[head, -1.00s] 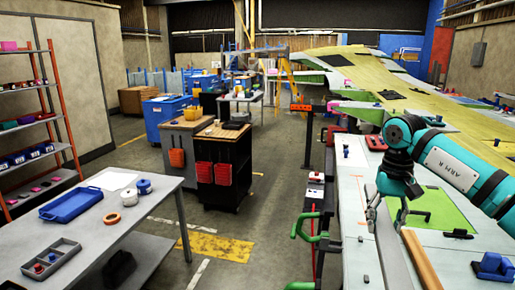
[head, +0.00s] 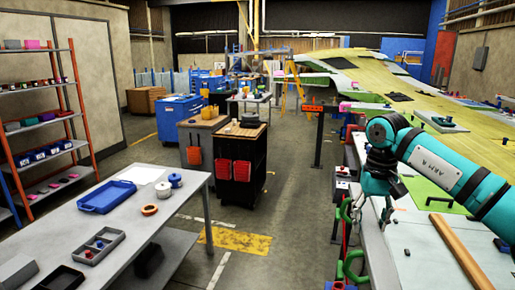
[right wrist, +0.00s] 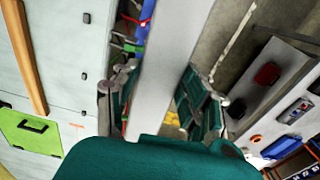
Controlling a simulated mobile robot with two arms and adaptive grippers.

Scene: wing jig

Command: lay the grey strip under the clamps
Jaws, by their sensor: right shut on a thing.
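The grey strip (head: 379,258) is a long, flat, pale bar. My right gripper (head: 377,212) is shut on it, above the left edge of the pale work table. In the right wrist view the strip (right wrist: 172,62) runs between the two fingers of the gripper (right wrist: 160,103), and the floor shows beyond it. Green clamps stand along the table's left edge: one (head: 346,209) beside the gripper and one (head: 350,268) nearer, left of the strip. I cannot tell the gap between strip and clamps. My left gripper is not in view.
A wooden bar (head: 456,244) lies on the pale table (head: 420,262), right of the strip. A green sheet (head: 428,192) lies farther back. A grey table (head: 140,222) with a blue tray (head: 106,196) stands left across an aisle. A black cart (head: 239,168) stands beyond.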

